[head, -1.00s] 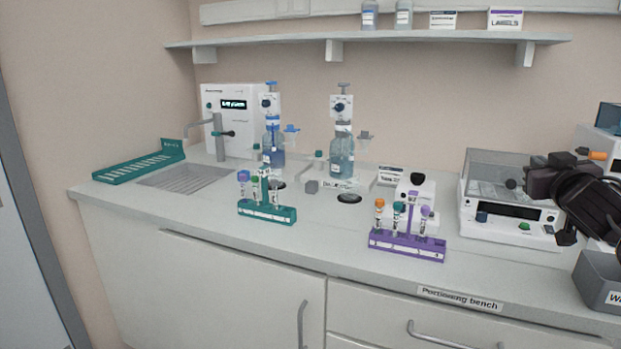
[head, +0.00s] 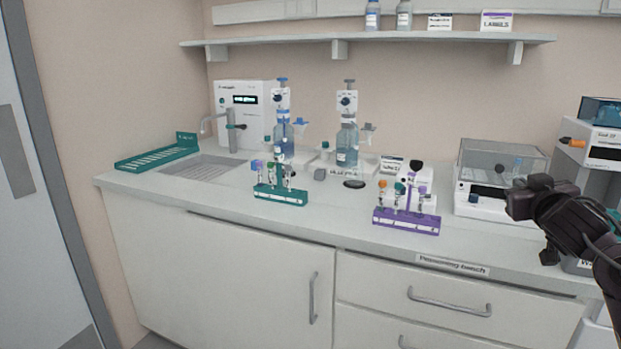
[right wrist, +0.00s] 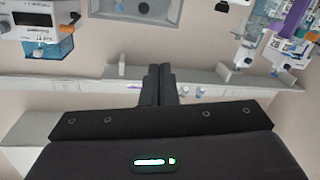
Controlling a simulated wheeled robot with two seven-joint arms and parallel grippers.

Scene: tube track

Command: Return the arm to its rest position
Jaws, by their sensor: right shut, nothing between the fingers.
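My right gripper (head: 513,203) is at the right of the head view, in front of the balance-like device and above the bench's front edge. In the right wrist view its two black fingers (right wrist: 158,84) lie together with nothing between them. It touches no object that I can see. My left gripper is not in the head view.
The bench (head: 330,208) carries a teal tube rack (head: 281,197), a purple tube rack (head: 405,222), two bottle dispensers and a clear-lidded device (head: 500,172) at the right. A shelf (head: 370,44) runs above. The floor side before the cabinets looks clear.

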